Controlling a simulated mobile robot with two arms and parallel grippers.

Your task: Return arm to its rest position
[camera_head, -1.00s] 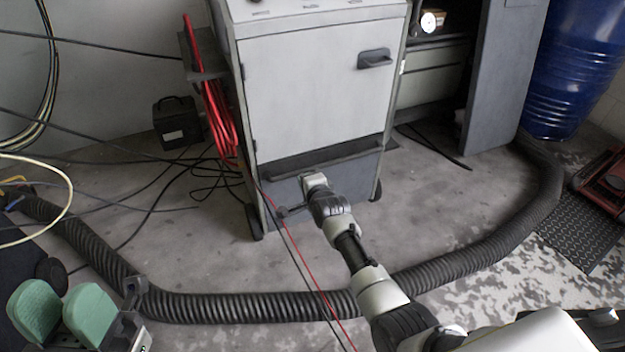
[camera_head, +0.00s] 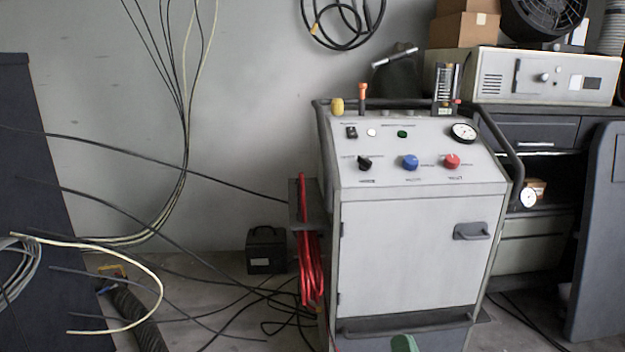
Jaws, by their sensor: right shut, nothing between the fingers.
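The green fingertips of my right gripper (camera_head: 404,343) just show at the bottom edge, in front of the lower part of the grey cabinet. They look shut together, with nothing seen between them. The rest of this gripper and its arm are below the picture. My left gripper is not in view.
The grey wheeled cabinet (camera_head: 410,250) with knobs and a gauge stands ahead, red cable (camera_head: 310,260) on its left side. Loose cables cross the left. A black box (camera_head: 266,250) sits by the wall. A workbench unit (camera_head: 540,77) is at the right.

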